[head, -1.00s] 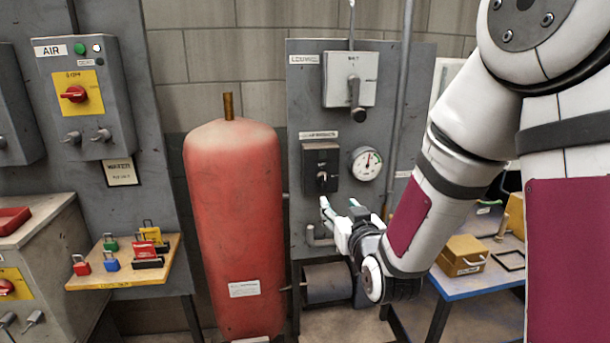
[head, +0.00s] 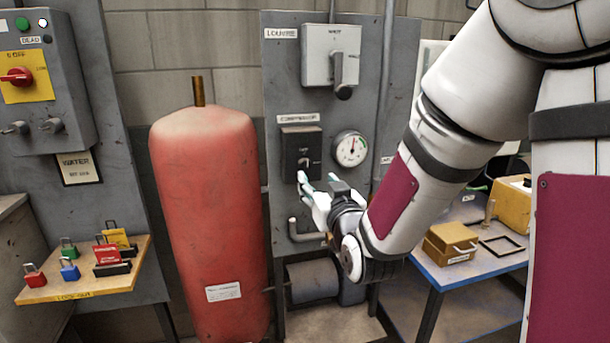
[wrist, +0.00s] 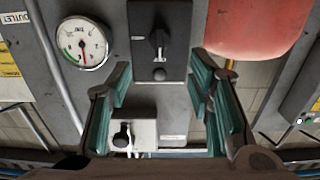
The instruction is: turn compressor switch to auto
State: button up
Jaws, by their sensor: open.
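The compressor switch box (head: 300,152) is dark and sits on the grey panel under a white label, with a small knob (head: 304,163) on its front. In the wrist view, which looks upside down, the dark box (wrist: 158,45) is ahead and its black knob (wrist: 158,38) lies between and beyond the fingers. My gripper (head: 313,182) is just below and in front of the box. My gripper (wrist: 164,108) is open and empty, its teal finger pads apart. I cannot read the switch position for certain.
A pressure gauge (head: 351,149) is right of the box. A lever switch (head: 332,58) is above it. A red tank (head: 207,220) stands left. A pipe elbow (head: 303,233) is below. A shelf of padlocks (head: 85,290) is far left, and a blue-edged table (head: 470,260) is right.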

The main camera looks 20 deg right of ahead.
aim_at(308, 168)
jog(key=w, duration=1)
grip_shut()
